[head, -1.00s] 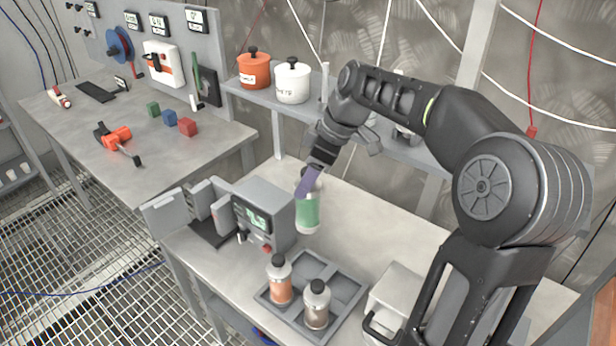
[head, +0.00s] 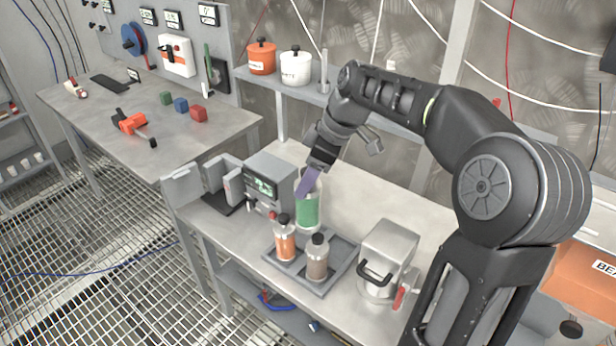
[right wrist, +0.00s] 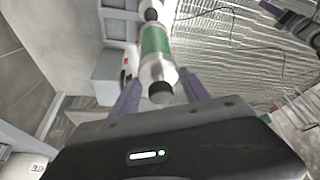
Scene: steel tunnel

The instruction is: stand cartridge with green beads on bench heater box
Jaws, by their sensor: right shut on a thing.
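The clear cartridge with green beads (head: 307,211) hangs roughly upright in my right gripper (head: 310,183), whose purple fingers are shut on its upper part. It appears to be over the bench, just right of a grey box with a green display (head: 264,187); the gap below it cannot be judged. In the right wrist view the cartridge (right wrist: 155,43) shows between the fingers (right wrist: 156,91), its dark cap nearest the camera. A metal box with a black handle (head: 390,244) stands farther right on the bench. Which box is the heater is not clear. My left gripper is out of view.
A grey tray (head: 338,270) in front holds an orange-filled cartridge (head: 285,243) and a brown-filled one (head: 317,258). An orange pot (head: 262,59) and a white pot (head: 296,67) stand on the rear shelf. Bare bench lies behind the tray.

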